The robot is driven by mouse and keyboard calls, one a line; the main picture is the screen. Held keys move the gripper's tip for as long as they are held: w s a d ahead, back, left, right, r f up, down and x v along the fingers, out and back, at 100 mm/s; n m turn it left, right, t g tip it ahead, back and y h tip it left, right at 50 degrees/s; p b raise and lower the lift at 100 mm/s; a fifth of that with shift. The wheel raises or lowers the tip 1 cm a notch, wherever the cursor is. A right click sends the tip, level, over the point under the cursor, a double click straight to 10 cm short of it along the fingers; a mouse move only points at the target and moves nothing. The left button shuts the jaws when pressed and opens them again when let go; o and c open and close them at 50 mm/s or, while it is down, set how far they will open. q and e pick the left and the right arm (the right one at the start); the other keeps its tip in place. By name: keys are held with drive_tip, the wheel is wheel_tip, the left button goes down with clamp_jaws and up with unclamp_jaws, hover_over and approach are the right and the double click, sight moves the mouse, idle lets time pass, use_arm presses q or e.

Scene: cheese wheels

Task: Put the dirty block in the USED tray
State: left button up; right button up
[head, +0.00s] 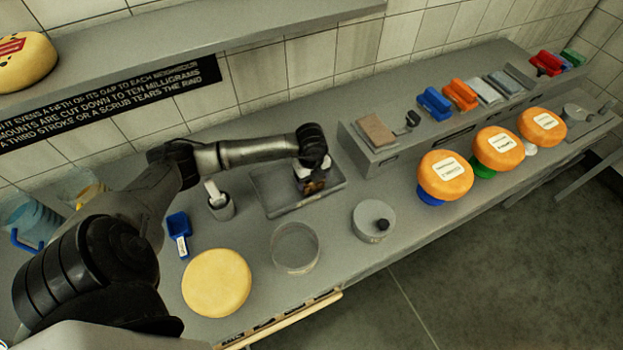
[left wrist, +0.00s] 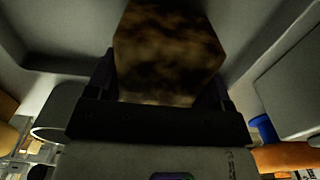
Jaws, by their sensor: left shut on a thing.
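My left gripper (head: 311,182) is shut on the dirty block (head: 313,187), a brown piece with dark stains. In the left wrist view the block (left wrist: 168,52) sits between the fingers and fills the top middle. In the head view the gripper and block are over the right part of a grey shallow tray (head: 270,196). I cannot tell whether the block touches the tray floor. No lettering on the tray is readable. My right gripper is not in view.
A grey cup with a white tool (head: 220,206) and a blue scoop (head: 179,234) stand left of the tray. A raised ledge (head: 388,155) with a tan block (head: 376,130) is to the right.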

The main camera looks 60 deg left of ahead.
use_arm(q)
drive_tip(key=shift+f, duration=0.4)
drive_tip(key=shift+f, duration=0.1)
drive_tip(key=o, duration=1)
wheel_tip(320, 180, up, 12)
drive_tip(key=shift+r, duration=0.15)
